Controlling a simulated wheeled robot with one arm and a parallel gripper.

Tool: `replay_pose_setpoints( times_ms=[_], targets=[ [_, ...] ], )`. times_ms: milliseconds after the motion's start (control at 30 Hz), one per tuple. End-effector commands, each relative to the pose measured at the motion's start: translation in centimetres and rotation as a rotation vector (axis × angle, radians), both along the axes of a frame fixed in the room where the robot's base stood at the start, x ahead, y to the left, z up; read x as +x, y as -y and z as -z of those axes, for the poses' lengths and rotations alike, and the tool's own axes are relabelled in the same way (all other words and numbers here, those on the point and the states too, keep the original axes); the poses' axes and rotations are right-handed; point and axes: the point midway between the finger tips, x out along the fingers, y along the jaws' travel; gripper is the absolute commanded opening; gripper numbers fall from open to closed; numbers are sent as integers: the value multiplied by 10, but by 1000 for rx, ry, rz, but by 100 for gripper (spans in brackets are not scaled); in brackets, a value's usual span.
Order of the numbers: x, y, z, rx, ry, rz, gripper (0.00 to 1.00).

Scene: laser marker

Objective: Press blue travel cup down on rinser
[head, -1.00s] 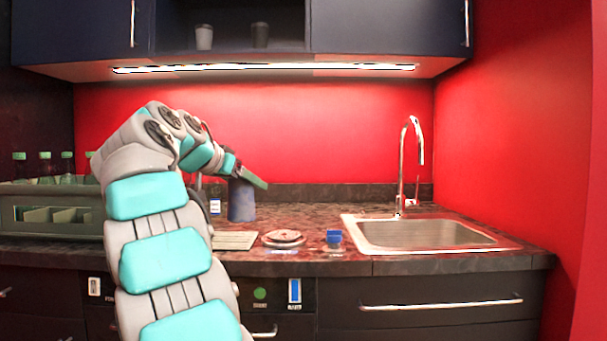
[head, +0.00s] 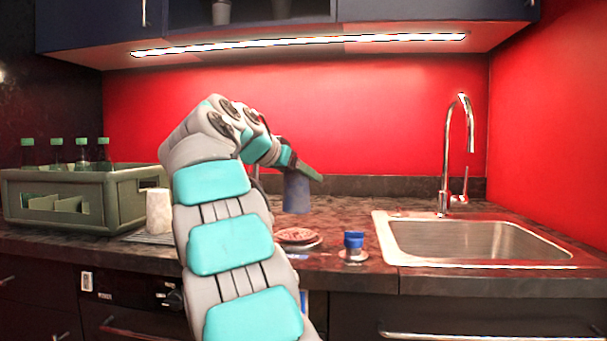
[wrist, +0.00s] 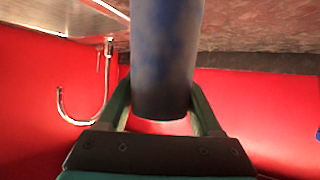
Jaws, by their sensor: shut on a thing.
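The blue travel cup (head: 297,194) is held by my gripper (head: 304,171) over the back part of the counter, behind the round plate-like thing (head: 298,236). It stands roughly upright in line and looks slightly wider at its lower end. In the wrist view, which looks upside down, the blue cup (wrist: 165,55) sits between the two green fingers of my gripper (wrist: 163,112). Its lower end runs out of that view. I cannot tell whether it touches the counter. A small blue-topped thing on a round base (head: 354,245) stands at the counter front; I cannot tell which thing is the rinser.
A steel sink (head: 470,243) with a tall faucet (head: 448,150) is at the right. A grey-green crate (head: 125,198) with bottles and a white container (head: 158,211) are at the left. Cabinets hang above.

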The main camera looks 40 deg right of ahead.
Motion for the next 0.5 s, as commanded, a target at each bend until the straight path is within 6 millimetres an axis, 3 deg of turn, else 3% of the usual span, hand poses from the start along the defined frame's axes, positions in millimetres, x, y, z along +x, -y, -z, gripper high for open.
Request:
replay_pose_setpoints(
  times_ms=[500],
  targets=[
    [0,0,46,-1,3,-1,3]
  ],
)
